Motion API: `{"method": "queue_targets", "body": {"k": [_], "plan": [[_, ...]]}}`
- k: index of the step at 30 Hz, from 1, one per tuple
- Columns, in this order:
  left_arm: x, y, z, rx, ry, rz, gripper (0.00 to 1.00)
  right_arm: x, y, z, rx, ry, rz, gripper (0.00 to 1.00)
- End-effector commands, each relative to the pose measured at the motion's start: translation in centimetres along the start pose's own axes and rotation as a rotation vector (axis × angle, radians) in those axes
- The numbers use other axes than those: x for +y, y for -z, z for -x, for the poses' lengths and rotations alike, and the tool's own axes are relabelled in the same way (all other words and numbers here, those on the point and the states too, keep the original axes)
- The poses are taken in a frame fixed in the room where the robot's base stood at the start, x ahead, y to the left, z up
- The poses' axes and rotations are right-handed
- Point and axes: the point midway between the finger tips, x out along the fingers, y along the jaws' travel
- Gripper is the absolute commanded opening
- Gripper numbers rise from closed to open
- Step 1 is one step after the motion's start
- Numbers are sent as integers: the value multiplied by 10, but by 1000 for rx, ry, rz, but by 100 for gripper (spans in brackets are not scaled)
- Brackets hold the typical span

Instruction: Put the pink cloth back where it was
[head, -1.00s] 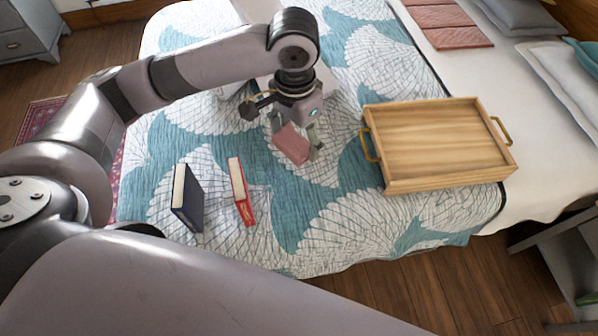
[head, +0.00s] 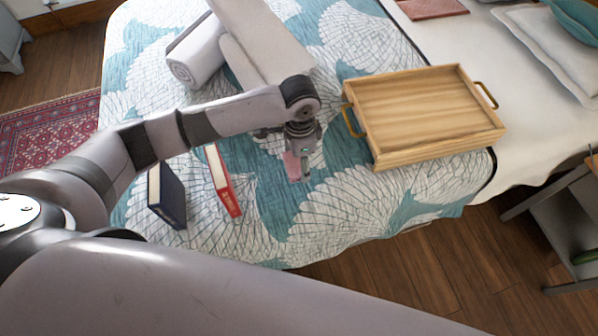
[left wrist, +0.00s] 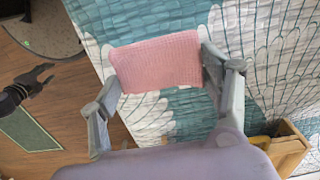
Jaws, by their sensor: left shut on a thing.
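My left gripper (head: 299,172) is shut on a small pink cloth (head: 291,165) and holds it over the patterned quilt, left of the wooden tray. In the left wrist view the pink cloth (left wrist: 157,62) spans the space between the two grey fingers of my left gripper (left wrist: 160,75). Its waffle-like surface shows there. I cannot tell how far it is above the quilt. Another flat pink piece (head: 430,8) lies on the white bedding at the top right edge.
The wooden tray (head: 430,112) with brass handles sits on the bed. A dark blue book (head: 167,197) and a red book (head: 223,182) stand on the quilt (head: 330,215). A white roll (head: 195,62) lies behind my arm. A grey shelf unit (head: 560,230) is at lower right.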

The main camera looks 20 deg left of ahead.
Motion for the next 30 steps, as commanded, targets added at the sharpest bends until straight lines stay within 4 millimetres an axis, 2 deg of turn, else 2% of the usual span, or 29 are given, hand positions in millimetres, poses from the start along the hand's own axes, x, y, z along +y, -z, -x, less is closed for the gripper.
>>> {"method": "queue_targets", "body": {"k": [3,8,15,28,29,30], "plan": [[0,0,-19,-2,-1,2,48,-4,0,-1,0,4,-1,40],[0,0,-31,-2,0,2,48,-7,1,-1,0,8,-3,40],[1,0,-65,0,-1,1,48,-6,0,-3,0,7,-3,40],[0,0,-72,0,0,1,48,0,-1,-3,-2,0,-2,40],[0,0,-72,0,1,1,71,0,-1,-3,-2,-1,-2,40],[0,0,-71,1,1,1,74,1,-1,-3,-2,-1,-2,40]]}}
